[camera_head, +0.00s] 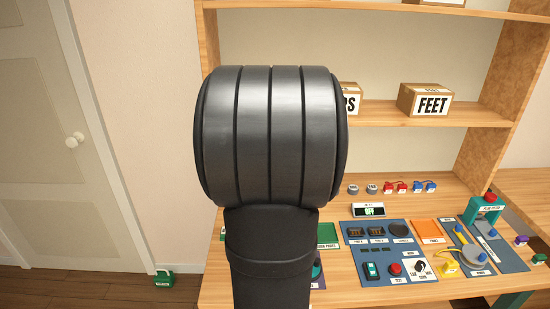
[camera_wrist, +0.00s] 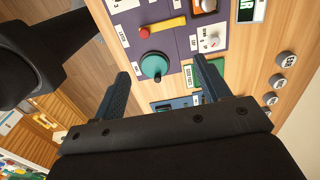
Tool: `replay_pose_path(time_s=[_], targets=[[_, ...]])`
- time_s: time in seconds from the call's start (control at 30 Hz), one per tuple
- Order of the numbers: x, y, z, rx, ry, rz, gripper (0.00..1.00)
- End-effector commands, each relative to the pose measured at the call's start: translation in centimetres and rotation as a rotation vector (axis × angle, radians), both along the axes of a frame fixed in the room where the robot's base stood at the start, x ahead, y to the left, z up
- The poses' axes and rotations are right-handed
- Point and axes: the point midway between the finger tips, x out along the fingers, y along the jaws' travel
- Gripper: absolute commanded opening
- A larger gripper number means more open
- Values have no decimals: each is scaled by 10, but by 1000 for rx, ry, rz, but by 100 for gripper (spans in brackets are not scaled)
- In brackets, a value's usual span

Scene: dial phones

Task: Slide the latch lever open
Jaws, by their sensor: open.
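In the wrist view, a yellow lever with a red end (camera_wrist: 165,26) lies on a purple panel (camera_wrist: 185,45), beside a small white label too blurred to read surely; it looks like the latch lever. A round teal knob (camera_wrist: 153,66) stands below it on the same panel. My gripper (camera_wrist: 161,70) is open, its two dark fingers apart with the teal knob showing between their tips. The lever shows beyond the fingertips, apart from them. Nothing is held. In the head view my arm hides the purple panel and lever almost wholly, and the gripper is out of sight.
A white knob (camera_wrist: 210,42) sits right of the lever. Several grey round pieces, one of them (camera_wrist: 285,60), stand at the right.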

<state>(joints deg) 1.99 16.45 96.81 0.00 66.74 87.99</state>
Motion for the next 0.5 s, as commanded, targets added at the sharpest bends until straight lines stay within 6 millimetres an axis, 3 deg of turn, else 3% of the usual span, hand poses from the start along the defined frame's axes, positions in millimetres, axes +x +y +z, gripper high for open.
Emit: replay_pose_path(time_s=[0.03,0.33,0.5], targets=[[0,0,0,0,0,0,59],[10,-13,-13,37,55,124,0],[23,-32,-30,112,114,311,0]])
